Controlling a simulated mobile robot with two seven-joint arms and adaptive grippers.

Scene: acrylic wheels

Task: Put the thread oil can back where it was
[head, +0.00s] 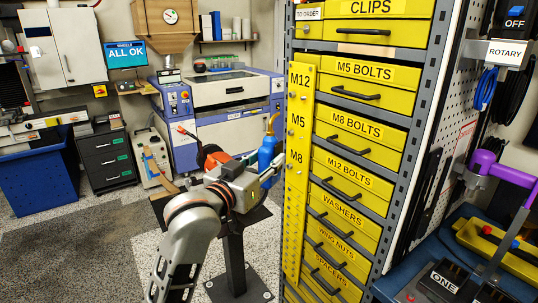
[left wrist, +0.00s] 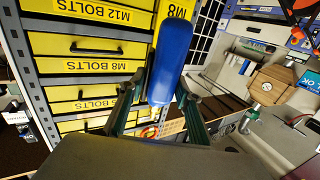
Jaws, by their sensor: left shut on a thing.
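The thread oil can is the blue bottle (head: 267,153) with a yellow spout, left of the yellow drawer cabinet in the head view. It shows large and blue in the left wrist view (left wrist: 171,58). My left gripper (head: 262,172) is shut on it and holds it raised, roughly upright in the head view. In the left wrist view its two fingers stand on either side of the can (left wrist: 157,100). The can's lower part is partly hidden by the gripper in the head view. My right gripper is not in view.
The yellow drawer cabinet (head: 355,133) with a strip marked M12, M5 and M8 (head: 297,200) stands close right of the can. A dark post stand (head: 236,262) is below my left arm. A blue-white machine (head: 230,125) stands behind. A blue bench (head: 465,215) is at right.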

